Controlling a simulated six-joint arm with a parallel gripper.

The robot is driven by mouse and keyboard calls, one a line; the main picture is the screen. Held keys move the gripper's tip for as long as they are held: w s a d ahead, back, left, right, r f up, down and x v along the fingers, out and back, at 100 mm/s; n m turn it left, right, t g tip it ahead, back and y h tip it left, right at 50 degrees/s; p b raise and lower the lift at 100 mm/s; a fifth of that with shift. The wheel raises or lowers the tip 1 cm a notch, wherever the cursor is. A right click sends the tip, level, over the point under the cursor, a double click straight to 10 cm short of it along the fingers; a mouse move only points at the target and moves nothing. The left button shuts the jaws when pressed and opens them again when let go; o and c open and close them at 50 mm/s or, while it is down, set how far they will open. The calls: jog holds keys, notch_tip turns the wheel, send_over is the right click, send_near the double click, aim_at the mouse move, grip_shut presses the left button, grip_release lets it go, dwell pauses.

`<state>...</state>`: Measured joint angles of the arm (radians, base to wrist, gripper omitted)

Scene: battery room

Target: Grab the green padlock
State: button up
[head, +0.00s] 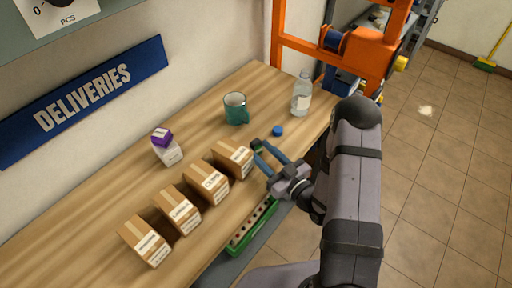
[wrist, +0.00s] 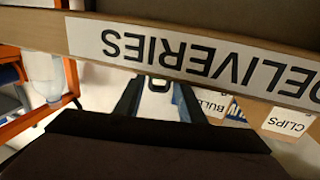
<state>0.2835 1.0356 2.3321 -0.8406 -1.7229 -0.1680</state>
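A small dark green thing, which looks like the padlock (head: 256,144), sits on the wooden table at the tips of my gripper (head: 264,150). My gripper reaches in over the table's front edge with its two fingers apart. The padlock is small and partly hidden by the near finger, so I cannot tell whether it touches a finger. In the wrist view, the fingers of my gripper (wrist: 160,86) are spread, with a small dark-rimmed shape between their tips. I cannot make out its colour.
Several labelled cardboard boxes (head: 207,184) stand in a row left of my gripper. A blue cap (head: 277,130), a teal mug (head: 236,108) and a clear bottle (head: 301,95) are behind it. An orange frame (head: 362,50) stands at the right.

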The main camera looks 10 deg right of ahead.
jog(key=c, duration=0.8)
jog(key=shift+o, duration=0.2)
jog(key=shift+r, duration=0.2)
notch_tip(320, 180, up, 10)
jog(key=shift+f, duration=0.15)
dwell(0.4)
